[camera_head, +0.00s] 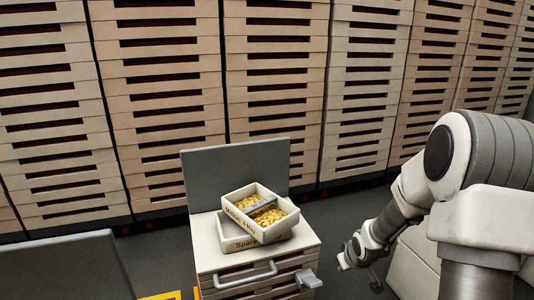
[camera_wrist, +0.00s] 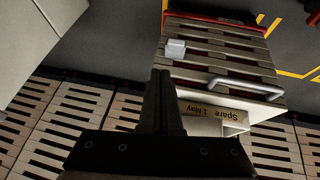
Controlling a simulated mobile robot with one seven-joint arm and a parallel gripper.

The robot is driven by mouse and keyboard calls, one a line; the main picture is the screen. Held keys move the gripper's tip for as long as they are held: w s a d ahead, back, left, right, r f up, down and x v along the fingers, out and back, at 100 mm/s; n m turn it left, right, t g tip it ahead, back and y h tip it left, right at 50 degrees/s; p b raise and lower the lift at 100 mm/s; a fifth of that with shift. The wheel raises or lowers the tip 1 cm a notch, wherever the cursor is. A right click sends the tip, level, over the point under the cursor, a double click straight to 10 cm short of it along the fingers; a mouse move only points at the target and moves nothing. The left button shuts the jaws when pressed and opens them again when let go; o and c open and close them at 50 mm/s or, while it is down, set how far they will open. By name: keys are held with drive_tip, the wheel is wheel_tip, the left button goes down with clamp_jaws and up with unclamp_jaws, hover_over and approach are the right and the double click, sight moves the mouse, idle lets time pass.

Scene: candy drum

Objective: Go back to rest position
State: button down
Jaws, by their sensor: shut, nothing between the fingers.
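My gripper (camera_head: 376,281) hangs at the lower right in the head view, to the right of the cart and apart from it. In the wrist view my gripper (camera_wrist: 165,92) shows with its dark fingers together and nothing between them. My white and grey arm is bent above it at the right of the head view.
A cart (camera_head: 300,241) with a handle (camera_head: 237,277) bears stacked white trays; the upper tray (camera_head: 283,229) holds yellow pieces, the lower is marked "Spare". Tall slatted stacks (camera_head: 165,90) line the back. A grey panel (camera_head: 75,268) stands lower left. Dark floor shows between.

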drive_tip(key=s+a+r+m+h, duration=0.1)
drive_tip(key=s+r, duration=0.4)
drive_tip(key=r, duration=0.4)
drive_tip(key=s+a+r+m, duration=0.1)
drive_tip(key=s+a+r, duration=0.1)
drive_tip(key=s+r, duration=0.55)
drive_tip(key=s+a+r+m, duration=0.15)
drive_tip(key=s+r, duration=0.25)
drive_tip(key=s, duration=0.4)
drive_tip(key=s+a+r, duration=0.3)
drive_tip(key=s+r, duration=0.2)
drive_tip(key=s, duration=0.2)
wheel_tip(320, 180, up, 23)
drive_tip(key=y+p, duration=0.1)
drive_tip(key=p, duration=2.2)
drive_tip(key=shift+s, duration=0.2)
